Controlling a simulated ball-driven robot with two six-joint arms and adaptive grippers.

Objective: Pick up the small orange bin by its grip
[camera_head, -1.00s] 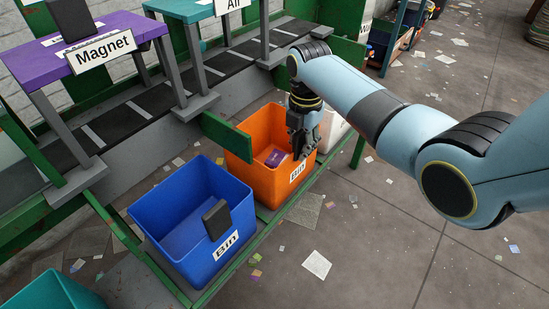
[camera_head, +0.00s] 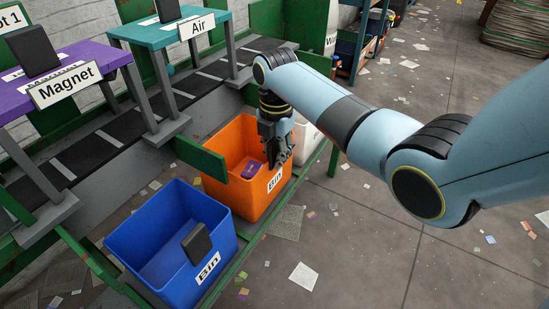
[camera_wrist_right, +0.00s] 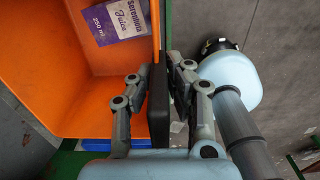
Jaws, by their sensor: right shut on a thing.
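The small orange bin (camera_head: 222,150) stands on the green-framed rack, right of the blue bin. A purple-and-white packet (camera_head: 252,169) lies inside it; the packet also shows in the right wrist view (camera_wrist_right: 117,20). My right gripper (camera_head: 277,158) is at the bin's front wall, near its white "Bin" label. In the right wrist view its fingers (camera_wrist_right: 159,72) are shut from both sides on the bin's dark grip (camera_wrist_right: 158,112) at the orange wall. The grip is mostly hidden by the gripper in the head view. My left gripper is not in view.
A blue bin (camera_head: 135,230) with a dark grip plate (camera_head: 197,244) stands close left of the orange bin. A white bin (camera_head: 306,142) is close on its right. A green panel (camera_head: 201,158) stands at its back left. The littered floor in front is open.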

